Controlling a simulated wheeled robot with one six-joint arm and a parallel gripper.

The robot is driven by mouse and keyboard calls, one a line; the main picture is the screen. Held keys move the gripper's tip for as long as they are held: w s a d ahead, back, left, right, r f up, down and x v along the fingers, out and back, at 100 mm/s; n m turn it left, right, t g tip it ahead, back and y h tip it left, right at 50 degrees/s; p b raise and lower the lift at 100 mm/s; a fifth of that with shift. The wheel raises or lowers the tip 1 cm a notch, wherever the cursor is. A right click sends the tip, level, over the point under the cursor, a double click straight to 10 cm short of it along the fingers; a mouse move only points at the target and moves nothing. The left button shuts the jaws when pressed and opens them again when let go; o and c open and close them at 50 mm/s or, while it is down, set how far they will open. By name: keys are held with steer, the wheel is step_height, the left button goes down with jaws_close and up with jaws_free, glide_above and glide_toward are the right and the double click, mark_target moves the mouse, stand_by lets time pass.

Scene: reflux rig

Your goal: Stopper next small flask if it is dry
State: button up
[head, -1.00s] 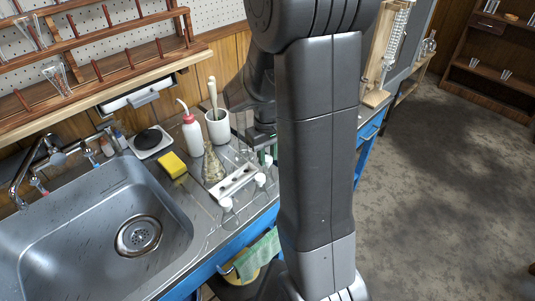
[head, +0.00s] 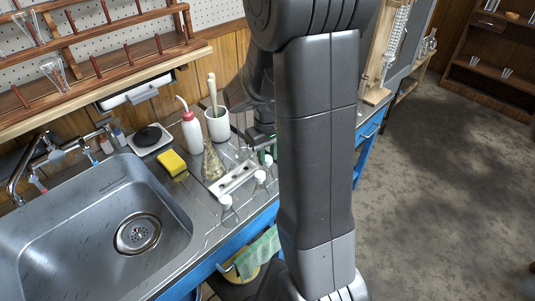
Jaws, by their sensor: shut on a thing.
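Two small clear flasks with white stoppers stand at the counter's front edge: a nearer one (head: 227,212) and a farther one (head: 260,187). Whether they are wet or dry inside is too small to tell. A white stopper rack (head: 236,178) with dark holes lies beside them. My gripper (head: 266,148) is beyond the rack, partly hidden behind my own arm. It is shut, and a small white thing that looks like a stopper shows at its tip, near something green. What stands directly under it is mostly hidden.
A conical glass (head: 212,163), white wash bottle with red cap (head: 192,132), white mortar with pestle (head: 217,125) and yellow sponge (head: 172,163) stand close behind the rack. The sink (head: 90,225) is at left. A green towel (head: 258,251) hangs in front.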

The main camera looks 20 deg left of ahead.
mark_target(267, 158)
steer(key=shift+f+b, duration=0.3)
steer(key=shift+f, duration=0.2)
stand_by(0.3)
steer(key=o, duration=1)
steer(key=shift+o, duration=0.2)
steer(key=shift+r, duration=0.15)
step_height(267, 158, up, 14)
steer(key=p, duration=0.1)
steer(key=shift+f, duration=0.2)
steer(key=shift+f, duration=0.1)
step_height(267, 158, down, 14)
steer(key=shift+r+b, duration=0.1)
steer(key=shift+b, duration=0.4)
steer(key=shift+r, duration=0.35)
